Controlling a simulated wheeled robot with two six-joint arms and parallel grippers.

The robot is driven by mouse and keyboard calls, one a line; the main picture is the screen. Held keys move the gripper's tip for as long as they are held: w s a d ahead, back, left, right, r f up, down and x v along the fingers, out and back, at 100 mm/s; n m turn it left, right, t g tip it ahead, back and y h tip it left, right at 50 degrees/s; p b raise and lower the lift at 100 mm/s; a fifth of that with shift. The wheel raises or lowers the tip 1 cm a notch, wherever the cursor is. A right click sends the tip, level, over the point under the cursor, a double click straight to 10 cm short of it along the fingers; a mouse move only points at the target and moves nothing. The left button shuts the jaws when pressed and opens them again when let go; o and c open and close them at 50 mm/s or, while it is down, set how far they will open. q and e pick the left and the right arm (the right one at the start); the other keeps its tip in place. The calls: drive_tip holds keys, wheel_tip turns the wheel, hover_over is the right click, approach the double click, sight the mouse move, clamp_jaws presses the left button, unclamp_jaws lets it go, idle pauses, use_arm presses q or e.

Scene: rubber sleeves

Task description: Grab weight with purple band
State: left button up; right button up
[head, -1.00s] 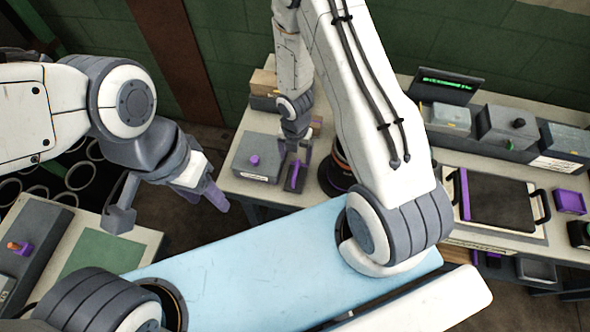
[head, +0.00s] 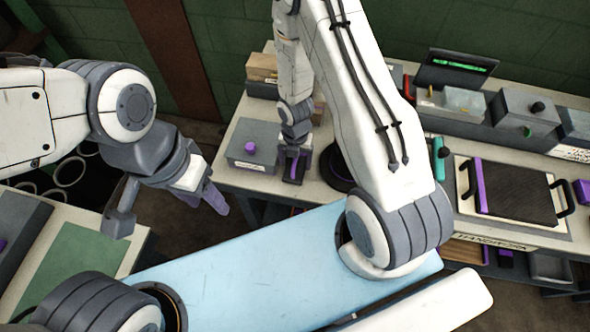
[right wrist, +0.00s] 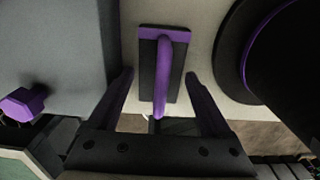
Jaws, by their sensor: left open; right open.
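A narrow black block (right wrist: 151,92) with a purple band across one end and a purple bar along its middle lies on the pale bench in the right wrist view. It looks like the weight. My right gripper (right wrist: 158,77) is open, its fingers on either side of the block with gaps. Contact cannot be told. In the head view my right gripper (head: 294,158) is over the same block (head: 292,177), partly hiding it. My left gripper (head: 170,207) is open and empty, above the floor gap by the left table.
A grey box (head: 252,153) with a purple knob stands left of the block. A dark round thing with a purple ring (right wrist: 236,55) is close on the right. A black plate with handles (head: 513,190) lies further right. A light-blue panel (head: 260,265) fills the foreground.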

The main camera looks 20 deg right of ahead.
drive_tip(key=shift+f+b, duration=0.4)
drive_tip(key=shift+f, duration=0.45)
clamp_jaws()
drive_tip(key=shift+r, duration=0.2)
